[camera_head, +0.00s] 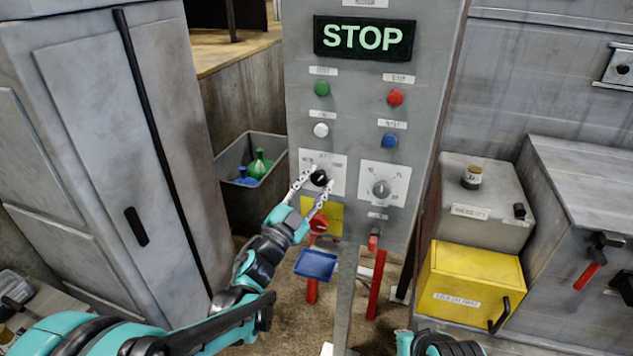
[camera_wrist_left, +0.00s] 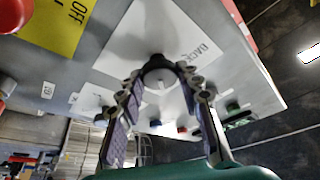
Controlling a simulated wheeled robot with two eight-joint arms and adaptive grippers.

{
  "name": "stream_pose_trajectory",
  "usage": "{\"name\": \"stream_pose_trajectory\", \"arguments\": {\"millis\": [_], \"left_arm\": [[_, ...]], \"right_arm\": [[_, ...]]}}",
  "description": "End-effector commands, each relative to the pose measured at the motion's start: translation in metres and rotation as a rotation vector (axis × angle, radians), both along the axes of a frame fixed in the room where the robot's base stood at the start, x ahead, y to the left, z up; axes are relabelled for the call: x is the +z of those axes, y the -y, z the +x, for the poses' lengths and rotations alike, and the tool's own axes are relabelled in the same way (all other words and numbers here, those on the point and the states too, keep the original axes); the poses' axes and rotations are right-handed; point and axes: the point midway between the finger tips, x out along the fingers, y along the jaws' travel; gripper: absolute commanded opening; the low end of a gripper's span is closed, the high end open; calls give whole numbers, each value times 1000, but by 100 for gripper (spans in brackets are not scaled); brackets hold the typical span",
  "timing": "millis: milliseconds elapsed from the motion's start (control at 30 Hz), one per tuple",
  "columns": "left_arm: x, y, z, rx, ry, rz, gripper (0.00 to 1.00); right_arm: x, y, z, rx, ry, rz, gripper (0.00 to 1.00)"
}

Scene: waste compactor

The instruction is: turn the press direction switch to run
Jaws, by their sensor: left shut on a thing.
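The control panel (camera_head: 300,110) stands upright in front of me. On it, a black rotary switch (camera_head: 320,178) sits on a white plate with small labels at its upper corners. My left gripper (camera_head: 318,180) reaches it from below, one finger on each side, shut on the knob. In the left wrist view the round switch knob (camera_wrist_left: 158,78) is between the two fingertips (camera_wrist_left: 157,80), and a label reading "BACK" is on the plate beside it. The knob's pointer direction is hard to tell. My right gripper is not in view; only a bit of my right arm shows at the bottom.
A second, grey rotary knob (camera_head: 381,188) sits just right. Above are green (camera_head: 322,88), red (camera_head: 396,97), white (camera_head: 321,130) and blue (camera_head: 390,140) buttons and a lit STOP sign (camera_head: 365,38). Below are a red knob (camera_head: 318,224) on yellow and a blue tray (camera_head: 316,265).

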Motion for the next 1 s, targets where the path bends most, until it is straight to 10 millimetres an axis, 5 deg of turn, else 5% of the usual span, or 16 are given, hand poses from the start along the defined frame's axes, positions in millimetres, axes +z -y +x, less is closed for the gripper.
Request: {"name": "stream_pose_trajectory", "arguments": {"millis": [400,967,1000], "left_arm": [[1,0,0,0,63,192,6],[0,0,0,0,72,222,6],[0,0,0,0,72,222,40]], "right_arm": [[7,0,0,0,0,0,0],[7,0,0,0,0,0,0],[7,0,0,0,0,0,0]]}}
